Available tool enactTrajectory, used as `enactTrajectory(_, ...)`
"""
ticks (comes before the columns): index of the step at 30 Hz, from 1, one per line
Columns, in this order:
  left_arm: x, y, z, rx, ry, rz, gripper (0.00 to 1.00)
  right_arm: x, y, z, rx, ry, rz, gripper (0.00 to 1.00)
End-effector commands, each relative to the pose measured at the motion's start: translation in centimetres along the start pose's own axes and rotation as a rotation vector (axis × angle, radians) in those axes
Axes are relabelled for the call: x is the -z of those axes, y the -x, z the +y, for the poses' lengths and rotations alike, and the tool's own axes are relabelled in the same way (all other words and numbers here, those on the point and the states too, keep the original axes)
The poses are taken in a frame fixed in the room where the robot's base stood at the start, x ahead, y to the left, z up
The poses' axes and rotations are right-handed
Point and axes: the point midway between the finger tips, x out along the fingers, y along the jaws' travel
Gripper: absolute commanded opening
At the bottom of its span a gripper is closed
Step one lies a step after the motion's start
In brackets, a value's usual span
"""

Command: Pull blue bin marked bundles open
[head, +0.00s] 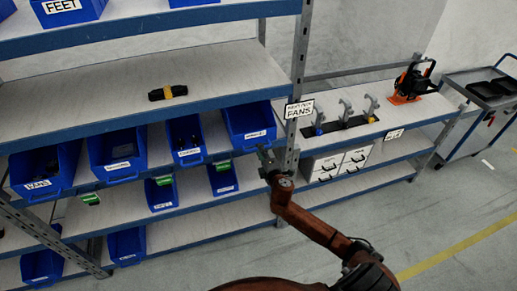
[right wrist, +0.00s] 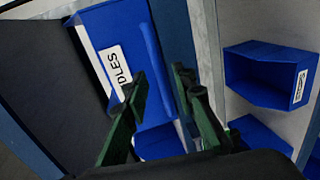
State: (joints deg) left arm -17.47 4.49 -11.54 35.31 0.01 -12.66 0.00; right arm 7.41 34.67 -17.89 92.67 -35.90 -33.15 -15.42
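A blue bin (right wrist: 112,45) with a white label ending in "DLES" is close up in the right wrist view. The label's start is hidden behind a finger. In the head view the blue bin (head: 249,123) nearest my right gripper is likely the same one, at the right end of its row; its label is too small to read. My right gripper (head: 266,158) is just below and right of that bin, by the shelf post. In the right wrist view its green fingers (right wrist: 160,82) are apart, with the bin's edge showing between them; contact cannot be told. My left gripper is out of view.
Smaller blue bins (head: 223,179) sit below. A metal shelf post (head: 297,85) with a "FANS" sign stands right of the bin.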

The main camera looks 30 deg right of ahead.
Motion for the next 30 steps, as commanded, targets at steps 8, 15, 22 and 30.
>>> enactTrajectory(8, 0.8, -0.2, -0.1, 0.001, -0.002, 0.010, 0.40, 0.0, -2.9, 0.0, 0.001, -0.001, -0.001, 0.25)
enactTrajectory(15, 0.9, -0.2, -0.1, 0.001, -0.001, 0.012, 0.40, 0.0, -3.1, -0.1, 0.001, -0.002, 0.000, 0.25)
enactTrajectory(22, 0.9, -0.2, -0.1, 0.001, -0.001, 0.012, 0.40, 0.0, -3.1, -0.1, 0.002, -0.001, 0.000, 0.13)
enactTrajectory(30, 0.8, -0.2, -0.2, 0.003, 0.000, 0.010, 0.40, 0.0, -3.0, -0.1, 0.002, -0.002, 0.000, 0.00)
